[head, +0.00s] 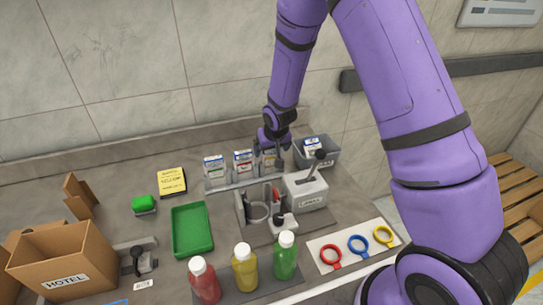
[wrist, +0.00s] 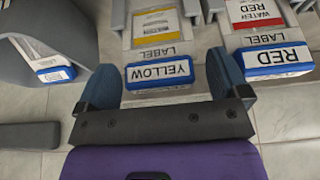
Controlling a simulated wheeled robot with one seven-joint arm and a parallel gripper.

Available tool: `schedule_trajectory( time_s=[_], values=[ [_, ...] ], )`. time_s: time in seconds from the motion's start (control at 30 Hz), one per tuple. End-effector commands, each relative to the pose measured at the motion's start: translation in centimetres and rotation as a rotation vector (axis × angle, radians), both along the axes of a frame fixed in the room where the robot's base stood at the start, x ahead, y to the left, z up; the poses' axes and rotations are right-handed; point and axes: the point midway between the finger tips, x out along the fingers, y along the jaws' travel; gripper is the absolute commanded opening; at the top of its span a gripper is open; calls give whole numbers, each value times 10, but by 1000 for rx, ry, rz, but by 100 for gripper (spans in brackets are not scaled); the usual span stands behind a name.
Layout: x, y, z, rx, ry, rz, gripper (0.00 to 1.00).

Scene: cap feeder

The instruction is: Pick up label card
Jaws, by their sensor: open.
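Three label cards with blue edges stand in a row of grey holders at the back of the counter. The left card (head: 213,164) and the middle card (head: 243,158) show clearly in the head view. My gripper (head: 270,146) is at the right holder and partly hides its card. In the wrist view, the open fingers of my gripper (wrist: 166,85) lie on either side of the card marked YELLOW (wrist: 160,71), with gaps between. The card marked RED (wrist: 278,58) is beside it on the right.
A grey bin (head: 328,157) with a blue-edged card in it stands close right of the holders. A grey lever device (head: 306,190), green tray (head: 192,231), and red, yellow and green bottles (head: 245,270) stand in front. A HOTEL box (head: 62,262) is at left.

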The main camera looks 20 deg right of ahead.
Motion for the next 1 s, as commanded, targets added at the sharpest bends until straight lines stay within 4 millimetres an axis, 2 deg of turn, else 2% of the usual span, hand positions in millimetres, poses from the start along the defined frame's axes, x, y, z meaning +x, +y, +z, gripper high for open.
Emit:
schedule_trajectory(
  time_s=[0.07, 0.1, 0.27, 0.53, 0.67, 1.0],
  values=[
    [0, 0, 0, 0, 0, 0, 94],
    [0, 0, 0, 0, 0, 0, 89],
    [0, 0, 0, 0, 0, 0, 52],
    [0, 0, 1, 0, 0, -1, 51],
    [0, 0, 9, 0, -1, -1, 51],
    [0, 0, 67, 0, -4, 0, 51]
  ],
)
